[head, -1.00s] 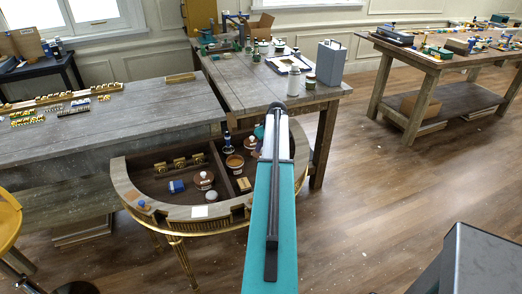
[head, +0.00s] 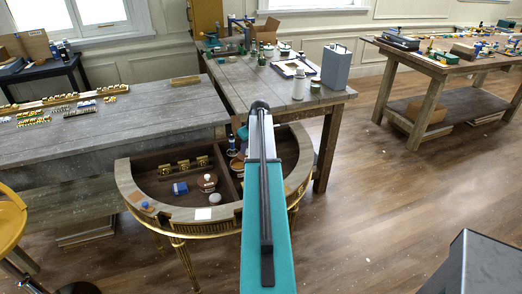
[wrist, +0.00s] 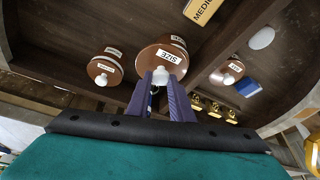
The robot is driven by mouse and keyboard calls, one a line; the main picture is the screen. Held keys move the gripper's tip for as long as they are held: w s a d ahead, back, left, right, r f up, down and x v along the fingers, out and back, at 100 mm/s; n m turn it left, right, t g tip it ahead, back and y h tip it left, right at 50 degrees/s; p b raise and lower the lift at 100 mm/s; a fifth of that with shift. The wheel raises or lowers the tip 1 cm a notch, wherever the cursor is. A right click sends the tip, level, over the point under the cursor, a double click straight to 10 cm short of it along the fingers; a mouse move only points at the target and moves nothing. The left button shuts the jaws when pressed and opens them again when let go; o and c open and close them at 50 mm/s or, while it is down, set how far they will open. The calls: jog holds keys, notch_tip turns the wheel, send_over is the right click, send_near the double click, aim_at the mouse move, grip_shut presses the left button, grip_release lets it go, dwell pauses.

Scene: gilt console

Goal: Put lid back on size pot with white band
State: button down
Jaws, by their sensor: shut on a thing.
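In the wrist view my gripper (wrist: 160,88) is shut on the white knob of a round brown lid (wrist: 157,58) with a white SIZE label. Part of a brown pot (wrist: 178,41) with a pale label shows just behind the lid. I cannot tell whether the lid touches it. A lidded brown pot (wrist: 105,68) is at the left, and another (wrist: 231,70) is at the right beyond a divider. In the head view the latter pot (head: 207,183) sits in the console's left compartment. My arm hides the gripper and held lid there.
The curved gilt console (head: 132,190) has wooden dividers. A blue block (head: 180,188), a white round piece (head: 211,198) and brass fittings (head: 185,165) are inside. A card marked MEDI (wrist: 204,10) shows in the wrist view. A grey workbench (head: 110,120) stands behind.

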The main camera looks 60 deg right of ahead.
jog(key=w+a+r+n+b, duration=0.1)
jog(key=w+a+r, duration=0.3)
jog(key=a, duration=0.6)
jog(key=w+a+r, duration=0.2)
jog(key=w+a, duration=0.4)
jog(key=a, duration=0.4)
jog(key=w+a+r+n+b, duration=0.1)
jog(key=w+a+r, duration=0.2)
jog(key=w+a, duration=0.5)
jog(key=s+a+r, duration=0.1)
jog(key=a+r, duration=0.2)
jog(key=a, duration=1.4)
jog(key=s+a+r+n+y+b, duration=0.1)
jog(key=a+r, duration=0.3)
jog(key=a, duration=1.4)
jog(key=shift+s+a, duration=0.2)
jog(key=shift+s, duration=0.5)
